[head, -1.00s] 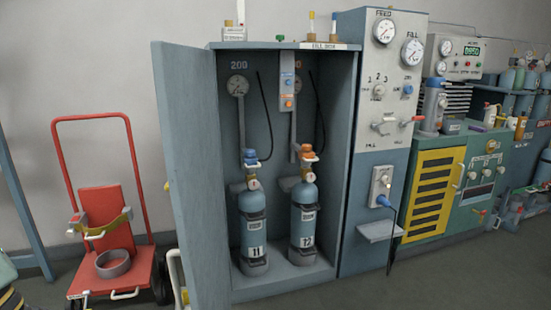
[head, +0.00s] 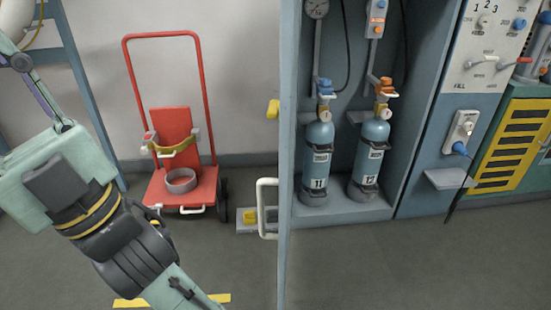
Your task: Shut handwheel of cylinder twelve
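Cylinder twelve (head: 371,150) is the right of two blue-grey cylinders standing upright in the open cabinet. Its orange handwheel (head: 386,86) sits on top, above a small gauge and valve. Whether the valve is open or shut does not show. Cylinder eleven (head: 318,150), with a blue handwheel (head: 325,87), stands to its left. My arm crosses the left side of the head view, well away from the cylinders, and runs out of the bottom edge. My gripper itself is not in view.
The cabinet door (head: 290,150) stands open, nearly edge-on, left of the cylinders; its white handle (head: 266,208) sticks out left. A red cylinder trolley (head: 184,187) stands by the wall. A fill panel (head: 463,130) with a small shelf is right of the cabinet. The floor in front is clear.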

